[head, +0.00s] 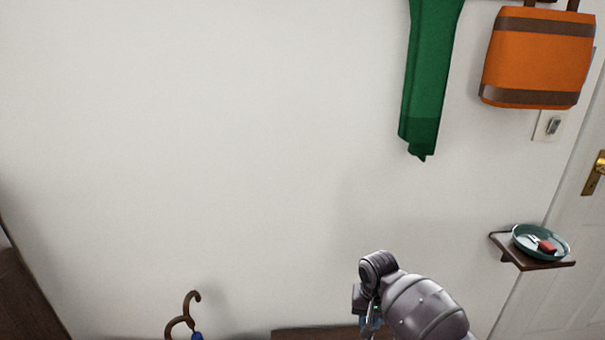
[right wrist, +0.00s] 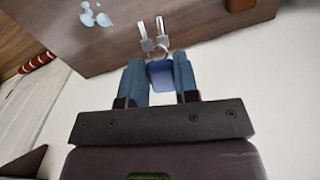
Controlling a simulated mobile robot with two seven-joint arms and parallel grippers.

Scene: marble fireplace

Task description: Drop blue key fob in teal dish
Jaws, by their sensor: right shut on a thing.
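The blue key fob (right wrist: 160,74) is between the fingers of my right gripper (right wrist: 158,76) in the right wrist view, with a ring and silver keys (right wrist: 153,36) extending past the fingertips. In the head view my right gripper (head: 370,322) is at the bottom, right of centre, mostly hidden by its own arm. The teal dish (head: 520,247) sits on a small dark wall shelf at the right, well to the right of my right gripper. A red item (head: 547,246) and a small pale item lie in it. My left gripper is not in view.
The small shelf (head: 537,265) is beside a white door (head: 565,290) with a brass handle. A green scarf (head: 430,75) and orange bag (head: 537,58) hang above. Curved brown handles (head: 190,300) stand at bottom left. A wooden surface (right wrist: 200,25) lies beyond the keys.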

